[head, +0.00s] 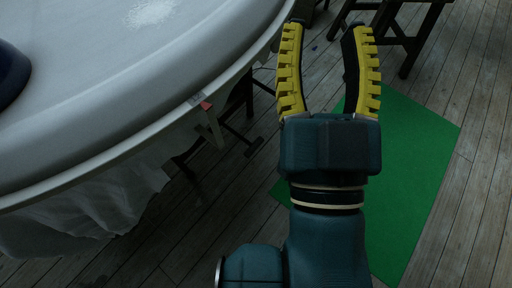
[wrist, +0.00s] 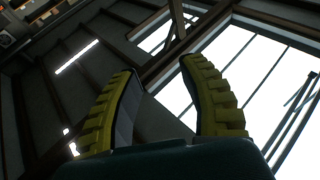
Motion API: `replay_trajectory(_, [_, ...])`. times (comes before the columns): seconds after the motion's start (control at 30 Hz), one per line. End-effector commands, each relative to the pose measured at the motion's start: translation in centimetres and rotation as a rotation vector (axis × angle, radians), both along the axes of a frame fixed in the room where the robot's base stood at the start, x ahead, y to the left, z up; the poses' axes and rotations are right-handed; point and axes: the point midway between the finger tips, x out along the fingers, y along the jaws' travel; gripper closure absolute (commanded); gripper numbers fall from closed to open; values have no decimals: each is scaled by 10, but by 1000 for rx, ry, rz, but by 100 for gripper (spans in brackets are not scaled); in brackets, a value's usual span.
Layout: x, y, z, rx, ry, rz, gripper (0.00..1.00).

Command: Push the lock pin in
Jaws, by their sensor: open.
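My gripper (head: 325,28) is open and empty in the head view, its two yellow ribbed fingers pointing up the picture. It also shows open in the wrist view (wrist: 158,68), with nothing between the fingers. A small red-tipped piece (head: 206,105) sits at the edge of the large pale round table (head: 130,62), on a light bracket (head: 212,128). It may be the lock pin, but it is too small to tell how far in it is. It is left of my gripper and apart from it. The wrist view does not show it.
A dark rounded object (head: 12,72) stands at the table's left. White cloth (head: 90,205) hangs below the rim. Dark wooden furniture (head: 405,38) stands at the upper right. A green mat (head: 412,165) lies on the plank floor. The wrist view shows ceiling beams and bright windows (wrist: 265,75).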

Motion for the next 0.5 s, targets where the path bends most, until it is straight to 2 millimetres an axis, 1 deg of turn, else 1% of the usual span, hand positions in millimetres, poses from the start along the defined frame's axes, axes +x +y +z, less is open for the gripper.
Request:
replay_trajectory(0.07, [11, -1, -9, 0, 39, 9, 61])
replay_trajectory(0.13, [39, -5, -34, 4, 141, 40, 61])
replay_trajectory(0.17, [56, -7, -53, 12, 209, 61, 61])
replay_trajectory(0.2, [79, -13, -86, 30, 318, 100, 61])
replay_trajectory(0.23, [96, -18, -116, 52, 410, 136, 61])
replay_trajectory(0.27, [109, -23, -149, 82, 506, 175, 61])
replay_trajectory(0.3, [120, -30, -194, 138, 627, 237, 61])
replay_trajectory(0.33, [124, -34, -228, 186, 711, 285, 61])
replay_trajectory(0.37, [124, -37, -259, 242, 787, 336, 61])
replay_trajectory(0.4, [118, -40, -299, 326, 875, 408, 61])
replay_trajectory(0.47, [101, -41, -348, 473, 976, 523, 61])
replay_trajectory(0.5, [87, -39, -374, 581, 1018, 601, 61])
